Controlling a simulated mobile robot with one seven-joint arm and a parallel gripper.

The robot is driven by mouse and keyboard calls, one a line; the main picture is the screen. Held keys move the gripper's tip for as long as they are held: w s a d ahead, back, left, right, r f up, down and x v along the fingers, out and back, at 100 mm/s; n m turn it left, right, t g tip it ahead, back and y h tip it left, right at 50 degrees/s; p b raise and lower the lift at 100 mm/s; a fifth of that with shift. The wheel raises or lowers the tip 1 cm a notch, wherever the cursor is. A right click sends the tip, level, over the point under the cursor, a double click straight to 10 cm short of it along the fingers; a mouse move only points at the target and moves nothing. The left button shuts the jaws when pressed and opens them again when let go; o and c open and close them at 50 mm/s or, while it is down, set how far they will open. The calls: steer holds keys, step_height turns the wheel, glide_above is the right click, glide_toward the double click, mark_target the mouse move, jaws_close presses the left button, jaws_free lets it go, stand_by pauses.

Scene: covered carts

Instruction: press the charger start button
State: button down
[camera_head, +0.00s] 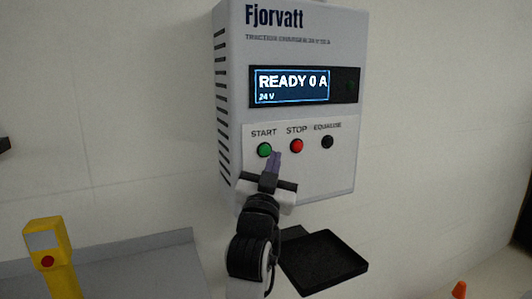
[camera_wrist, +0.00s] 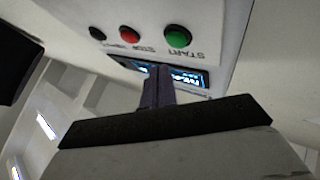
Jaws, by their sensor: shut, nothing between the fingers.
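The charger (camera_head: 300,115) is a pale wall box with a lit display (camera_head: 292,86) reading "READY 0 A" and "24 V". Its green START button (camera_head: 265,150) sits at the left of the button row; it also shows in the wrist view (camera_wrist: 178,36). The red STOP button (camera_head: 296,146) is to its right, and the black EQUALIZE button (camera_head: 327,142) is farther right. My gripper (camera_head: 275,157) is shut and empty, its fingertips just right of and slightly below the green button in the head view. Whether the tips touch the panel I cannot tell.
A black tray (camera_head: 345,268) is below the charger. A yellow post (camera_head: 48,255) with a red button stands at lower left, beside a grey surface (camera_head: 140,265). The wall beside the charger is bare.

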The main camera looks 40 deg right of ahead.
steer(key=shift+w+d, duration=0.2)
steer(key=shift+w, duration=0.6)
steer(key=shift+w, duration=0.15)
stand_by(1.4)
steer(key=shift+w+d, duration=0.1)
steer(key=shift+w, duration=0.15)
steer(key=shift+w+d, duration=0.1)
steer(key=shift+w, duration=0.35)
stand_by(0.6)
steer(key=shift+s, duration=0.15)
steer(key=shift+s+a, duration=0.2)
steer(key=shift+s, duration=0.5)
steer(key=shift+s+a, duration=0.2)
steer(key=shift+s, duration=0.6)
steer(key=shift+s+a, duration=0.15)
steer(key=shift+s, duration=0.7)
steer(key=shift+s+a, duration=0.2)
steer(key=shift+s, duration=0.6)
